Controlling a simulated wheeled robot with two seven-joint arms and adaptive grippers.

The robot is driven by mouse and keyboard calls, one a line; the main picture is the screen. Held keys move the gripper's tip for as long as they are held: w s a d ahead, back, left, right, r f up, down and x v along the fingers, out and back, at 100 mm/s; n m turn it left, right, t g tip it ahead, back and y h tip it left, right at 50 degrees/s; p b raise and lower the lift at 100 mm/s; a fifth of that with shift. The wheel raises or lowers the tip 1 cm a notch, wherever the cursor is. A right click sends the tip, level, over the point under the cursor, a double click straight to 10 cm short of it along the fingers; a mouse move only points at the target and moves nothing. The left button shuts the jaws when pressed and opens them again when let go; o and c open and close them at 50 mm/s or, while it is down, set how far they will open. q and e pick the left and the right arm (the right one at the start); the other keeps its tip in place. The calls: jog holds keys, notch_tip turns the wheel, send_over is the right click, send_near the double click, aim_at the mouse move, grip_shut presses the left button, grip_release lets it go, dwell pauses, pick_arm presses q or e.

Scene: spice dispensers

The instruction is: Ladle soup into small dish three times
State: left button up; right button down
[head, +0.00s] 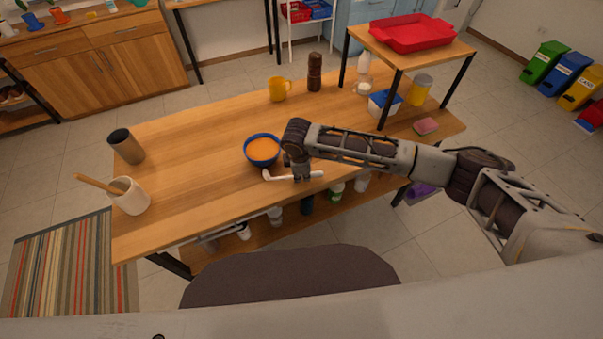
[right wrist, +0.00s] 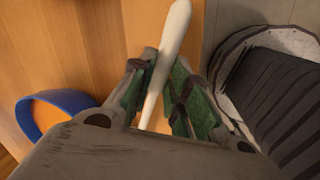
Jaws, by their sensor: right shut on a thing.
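A blue bowl (head: 248,157) holding orange soup (head: 262,149) stands near the middle of the table. Its blue rim also shows at the left of the right wrist view (right wrist: 35,131). My right gripper (head: 301,173) is just right of the bowl, near the table's front edge. It is shut on a white ladle (head: 276,177), whose pale handle (right wrist: 174,40) runs between the fingers (right wrist: 160,88). The ladle lies roughly level in the head view, its left end just in front of the bowl. I cannot pick out a separate small dish. My left gripper is not in view.
The wooden table (head: 200,180) has free room left of the bowl. A white crock with a wooden utensil (head: 131,199) and a dark canister (head: 127,147) stand at its left. A yellow mug (head: 278,90) and a brown mill (head: 315,73) stand behind. A raised shelf (head: 400,52) is at right.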

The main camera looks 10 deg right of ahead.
jog(key=c, duration=1.3)
grip_release()
jog(key=shift+r, duration=0.1)
jog(key=shift+s+a+r, duration=0.15)
jog(key=shift+s+r, duration=0.25)
jog(key=shift+r, duration=1.55)
jog(key=shift+s+a+r, duration=0.1)
jog(key=shift+s+r, duration=0.25)
jog(key=shift+r, duration=1.55)
jog(key=shift+s+a+r, duration=0.15)
jog(key=shift+s+r, duration=0.25)
jog(key=shift+r, duration=1.55)
